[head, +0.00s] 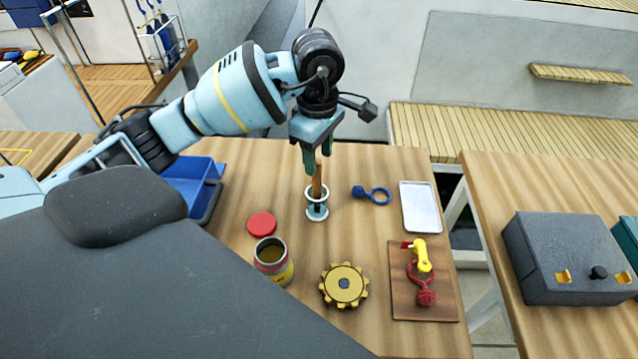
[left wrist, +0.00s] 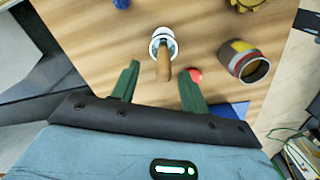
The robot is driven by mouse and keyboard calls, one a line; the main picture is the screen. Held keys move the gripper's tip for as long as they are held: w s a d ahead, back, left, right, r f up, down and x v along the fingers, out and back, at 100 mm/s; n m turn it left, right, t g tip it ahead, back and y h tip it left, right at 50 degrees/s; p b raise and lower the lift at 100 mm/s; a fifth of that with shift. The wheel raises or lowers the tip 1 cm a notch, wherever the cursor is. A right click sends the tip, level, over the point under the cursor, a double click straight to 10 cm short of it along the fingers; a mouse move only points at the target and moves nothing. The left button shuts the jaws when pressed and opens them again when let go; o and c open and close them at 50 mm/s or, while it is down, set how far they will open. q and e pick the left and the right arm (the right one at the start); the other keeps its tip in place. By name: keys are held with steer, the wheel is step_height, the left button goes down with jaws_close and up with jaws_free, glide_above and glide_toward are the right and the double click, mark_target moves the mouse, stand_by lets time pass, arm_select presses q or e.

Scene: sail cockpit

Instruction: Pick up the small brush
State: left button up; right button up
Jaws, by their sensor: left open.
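The small brush shows as a wooden handle (head: 317,180) standing upright in a small white and blue-grey holder (head: 317,207) on the table. In the left wrist view the handle (left wrist: 164,70) points toward the camera from the holder (left wrist: 162,41). Its bristles are hidden in the holder. My left gripper (head: 318,165) is above the handle, with its green fingers open. In the left wrist view the gripper (left wrist: 158,80) has its fingers apart on either side of the handle, and I see no contact. My right gripper is not in view.
Near the holder are a red lid (head: 262,224), an open can (head: 272,262), a brass gear (head: 344,285) and a blue ring piece (head: 372,194). A blue bin (head: 190,185) stands left.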

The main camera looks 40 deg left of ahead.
arm_select(q)
steer(key=shift+f, duration=0.8)
glide_above(317, 199)
steer(key=shift+w+a+f+p, duration=0.1)
steer(key=shift+w+f, duration=0.05)
steer(key=shift+f, duration=0.7)
steer(key=shift+w+a+f+p, duration=0.1)
steer(key=shift+f, duration=0.8)
steer(key=shift+w+a+f+p, duration=0.1)
steer(key=shift+w+f, duration=0.05)
steer(key=shift+f, duration=0.7)
steer(key=shift+c, duration=0.2)
jaws_close()
